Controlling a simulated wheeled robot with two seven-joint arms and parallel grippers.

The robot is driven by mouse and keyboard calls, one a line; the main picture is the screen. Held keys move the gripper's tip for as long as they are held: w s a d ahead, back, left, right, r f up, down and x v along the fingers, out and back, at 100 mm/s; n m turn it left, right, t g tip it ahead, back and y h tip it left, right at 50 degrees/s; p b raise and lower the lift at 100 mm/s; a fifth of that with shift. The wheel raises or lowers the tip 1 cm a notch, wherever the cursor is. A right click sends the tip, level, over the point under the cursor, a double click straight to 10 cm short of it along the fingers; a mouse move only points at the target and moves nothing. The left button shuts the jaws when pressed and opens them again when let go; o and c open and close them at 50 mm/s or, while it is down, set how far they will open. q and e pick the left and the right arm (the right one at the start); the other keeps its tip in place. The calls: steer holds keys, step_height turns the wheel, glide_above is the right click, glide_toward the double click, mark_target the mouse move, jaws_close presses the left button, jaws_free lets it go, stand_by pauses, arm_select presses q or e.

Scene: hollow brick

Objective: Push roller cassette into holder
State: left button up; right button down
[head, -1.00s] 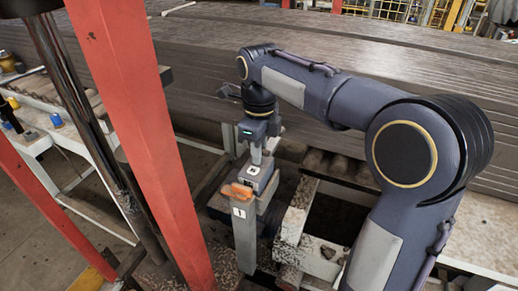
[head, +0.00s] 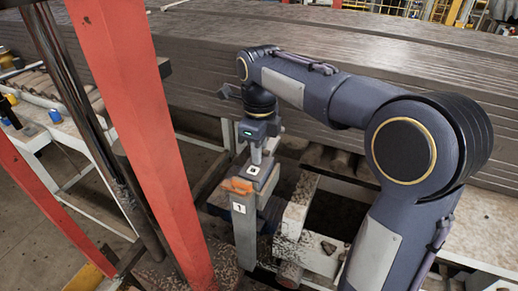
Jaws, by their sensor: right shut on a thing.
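The roller cassette (head: 262,176) is a dark grey block with a white square marker on top. It sits at the top of the holder (head: 244,235), a grey upright post with a label reading "1" and an orange piece (head: 238,186) at its upper front. My right gripper (head: 256,158) points down from above and is shut on the cassette's top. The cassette's lower part is hidden behind the orange piece and post, so I cannot tell how deep it sits. My left gripper is not in view.
A red post (head: 140,130) stands close on the left. A white table (head: 40,136) with small items is at far left. A pale, worn frame (head: 310,235) stands right of the holder, and a long brown slatted structure (head: 380,65) runs behind.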

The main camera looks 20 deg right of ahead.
steer(key=shift+f+b, duration=0.3)
steer(key=shift+f, duration=0.25)
steer(key=c, duration=1.3)
jaws_free()
steer(key=shift+c, duration=0.2)
step_height(320, 180, up, 8)
steer(key=shift+f, duration=0.1)
